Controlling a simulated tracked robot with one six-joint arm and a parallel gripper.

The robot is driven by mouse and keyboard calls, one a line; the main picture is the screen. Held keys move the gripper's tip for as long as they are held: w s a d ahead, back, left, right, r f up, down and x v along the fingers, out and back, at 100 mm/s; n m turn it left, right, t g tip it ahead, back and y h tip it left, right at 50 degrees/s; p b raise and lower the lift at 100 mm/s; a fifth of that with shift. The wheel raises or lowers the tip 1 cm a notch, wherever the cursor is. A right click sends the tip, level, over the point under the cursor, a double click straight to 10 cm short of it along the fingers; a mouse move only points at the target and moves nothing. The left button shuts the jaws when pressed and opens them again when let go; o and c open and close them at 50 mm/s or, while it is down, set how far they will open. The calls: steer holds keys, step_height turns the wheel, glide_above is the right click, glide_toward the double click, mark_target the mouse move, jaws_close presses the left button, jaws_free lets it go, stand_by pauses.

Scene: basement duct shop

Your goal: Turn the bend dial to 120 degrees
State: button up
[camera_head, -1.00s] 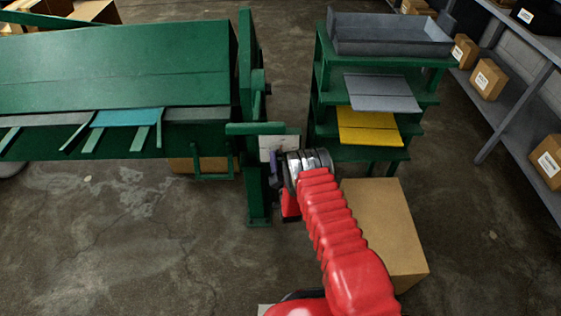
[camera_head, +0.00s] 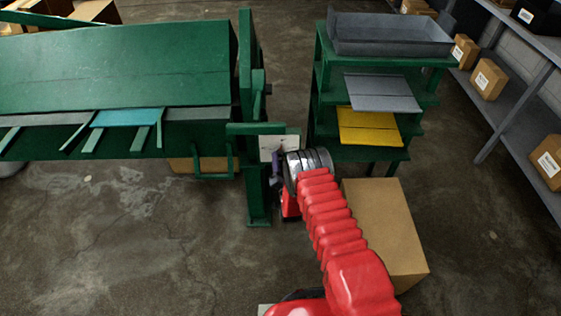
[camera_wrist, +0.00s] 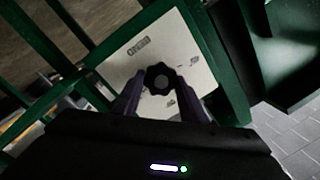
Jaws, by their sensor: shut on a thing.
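The bend dial is a dark, lobed knob (camera_wrist: 161,80) in the wrist view, set on a white plate (camera_wrist: 125,60) with small dark markings too small to read. My gripper (camera_wrist: 160,92) is shut on the knob, one finger on each side of it. In the head view the white plate (camera_head: 272,148) shows at the right end of the green bending machine (camera_head: 120,70). There my gripper (camera_head: 277,165) is at the plate, and my red arm hides part of it. I cannot tell the angle that the dial shows.
A green rack (camera_head: 320,100) with a grey tray (camera_head: 390,34), grey sheet (camera_head: 383,92) and yellow sheet (camera_head: 368,127) stands right of the machine. A cardboard box (camera_head: 390,235) is close beside my arm. Grey shelving (camera_head: 515,100) lines the right. The floor at left front is clear.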

steer(key=shift+d+m, duration=0.1)
steer(key=shift+m, duration=0.2)
steer(key=m, duration=0.5)
steer(key=shift+f+t, duration=0.2)
steer(key=shift+t, duration=0.1)
steer(key=m+h, duration=0.1)
steer(key=m, duration=0.5)
steer(key=shift+f+m+t, duration=0.15)
steer(key=shift+m+t, duration=0.25)
steer(key=o, duration=0.8)
steer(key=shift+f, duration=0.1)
steer(key=shift+c, duration=0.2)
steer(key=o, duration=0.3)
steer(key=shift+s, duration=0.1)
steer(key=s+f, duration=0.1)
steer(key=s, duration=1.2)
steer(key=shift+s+d+f, duration=0.15)
steer(key=shift+s+d, duration=0.15)
